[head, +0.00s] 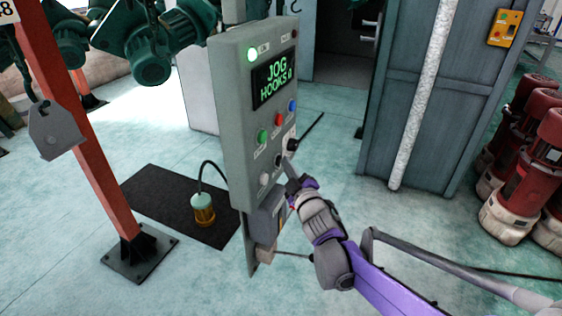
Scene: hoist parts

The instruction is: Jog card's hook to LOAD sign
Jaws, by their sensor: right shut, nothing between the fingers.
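A grey control panel (235,110) stands upright in the middle, its display (275,78) reading "JOG HOOKS" in green. Below are a green button (263,136), a red button (278,118), a blue button (292,106), a white button (264,180) and a black knob (291,145). My right gripper (289,168) is shut and empty at the panel's lower controls; I cannot tell if it touches one. A dark hook (42,104) with a grey plate (56,132) hangs at the left. No card or LOAD sign is legible. My left gripper is out of view.
An orange post (85,130) stands left of the panel. Green hoist machinery (152,62) is at upper left. Red motors (520,150) stand right of a grey cabinet (385,130).

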